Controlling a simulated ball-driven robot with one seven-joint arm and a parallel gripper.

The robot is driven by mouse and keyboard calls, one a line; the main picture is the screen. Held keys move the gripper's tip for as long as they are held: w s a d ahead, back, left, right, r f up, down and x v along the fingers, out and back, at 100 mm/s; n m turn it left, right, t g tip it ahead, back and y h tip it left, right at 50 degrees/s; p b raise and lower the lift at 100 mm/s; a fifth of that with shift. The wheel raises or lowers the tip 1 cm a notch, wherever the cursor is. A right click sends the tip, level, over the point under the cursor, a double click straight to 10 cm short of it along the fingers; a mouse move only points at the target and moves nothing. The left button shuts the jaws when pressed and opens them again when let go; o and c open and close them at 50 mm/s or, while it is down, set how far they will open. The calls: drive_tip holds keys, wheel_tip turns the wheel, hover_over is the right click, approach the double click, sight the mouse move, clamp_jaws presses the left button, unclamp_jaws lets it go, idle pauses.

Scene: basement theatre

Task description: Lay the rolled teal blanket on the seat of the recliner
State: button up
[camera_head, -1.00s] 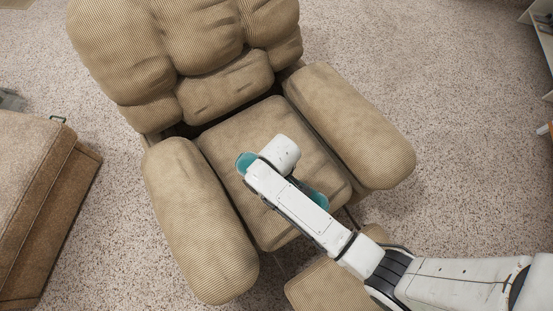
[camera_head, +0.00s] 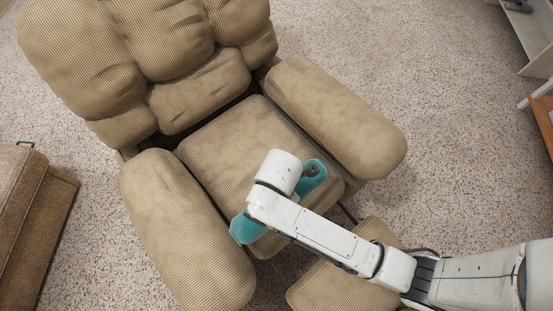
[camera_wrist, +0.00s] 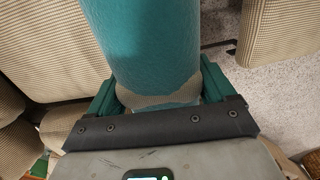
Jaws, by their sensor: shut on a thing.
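The rolled teal blanket (camera_head: 313,178) shows on both sides of my arm's end in the head view. Its middle is hidden under my wrist. In the wrist view the blanket (camera_wrist: 145,50) runs up from between the fingers of my gripper (camera_wrist: 160,98), which is shut on it. The tan recliner (camera_head: 190,225) has its seat (camera_head: 230,140) beneath and behind the blanket. The blanket is over the front part of the seat; I cannot tell whether it touches the seat.
The recliner's armrests stand to the left and right (camera_head: 335,115) of the seat. Its footrest (camera_head: 345,280) is in front, under my arm. A brown sofa (camera_head: 30,220) is at the left. Shelving (camera_head: 530,35) and an orange-brown piece (camera_head: 545,120) are at the right. Carpet is clear between.

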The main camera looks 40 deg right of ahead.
drive_tip(key=w+d+f, duration=0.1)
drive_tip(key=w+f, duration=0.1)
drive_tip(key=w+d+f+b, duration=0.1)
drive_tip(key=w+d+f, duration=0.1)
drive_tip(key=f, duration=0.1)
drive_tip(key=w+d+f+b, duration=0.1)
drive_tip(key=w+d+f, duration=0.1)
drive_tip(key=shift+f, duration=0.15)
drive_tip(key=shift+f+b, duration=0.5)
drive_tip(key=shift+f, duration=1)
drive_tip(key=shift+f, duration=0.15)
drive_tip(key=o, duration=1.1)
